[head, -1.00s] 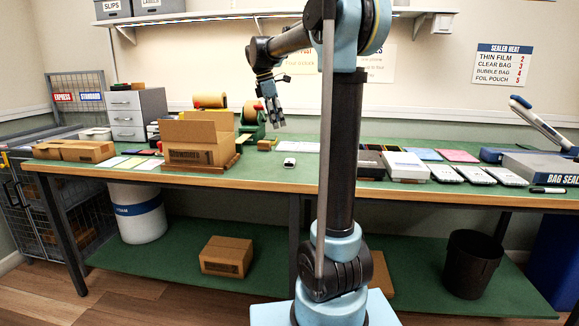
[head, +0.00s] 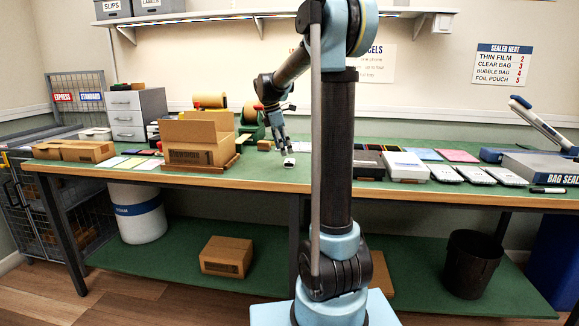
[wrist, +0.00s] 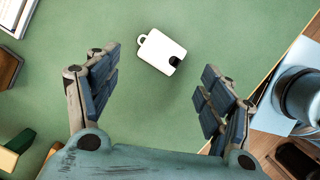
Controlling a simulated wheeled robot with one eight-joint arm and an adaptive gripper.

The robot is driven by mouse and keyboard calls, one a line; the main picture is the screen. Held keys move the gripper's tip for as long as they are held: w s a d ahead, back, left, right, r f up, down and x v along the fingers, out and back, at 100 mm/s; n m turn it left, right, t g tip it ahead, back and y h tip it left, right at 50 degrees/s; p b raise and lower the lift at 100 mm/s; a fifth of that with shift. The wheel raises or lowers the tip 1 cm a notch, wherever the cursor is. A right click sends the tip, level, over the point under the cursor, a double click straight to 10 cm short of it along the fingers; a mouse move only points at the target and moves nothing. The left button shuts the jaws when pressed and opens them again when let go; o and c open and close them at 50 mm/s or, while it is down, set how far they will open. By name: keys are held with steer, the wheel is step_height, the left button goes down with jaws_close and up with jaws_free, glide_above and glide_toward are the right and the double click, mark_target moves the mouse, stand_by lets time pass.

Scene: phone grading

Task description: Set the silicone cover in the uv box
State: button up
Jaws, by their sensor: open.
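A small white rounded piece (head: 289,162), which looks like the silicone cover, lies on the green table top. In the wrist view the white cover (wrist: 156,49) shows a small loop at one corner and a dark notch at the opposite end. My gripper (head: 284,148) is just above it in the head view, pointing down. In the wrist view my gripper (wrist: 160,68) is open and empty, its two fingers apart with the cover between and slightly beyond the tips. No box is clearly marked as the uv box; a white box (head: 405,170) on the right may be it.
An open cardboard carton (head: 190,157) stands left of the gripper, with tape dispensers behind. In the wrist view the table edge is at right. Table around the cover is clear.

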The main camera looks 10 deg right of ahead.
mark_target(289, 160)
steer(key=x, duration=0.4)
steer(key=shift+d, duration=0.4)
steer(key=shift+d+f, duration=0.1)
steer(key=shift+f, duration=0.55)
steer(key=shift+c, duration=0.3)
steer(key=c, duration=0.9)
steer(key=shift+r, duration=0.1)
step_height(289, 160, up, 10)
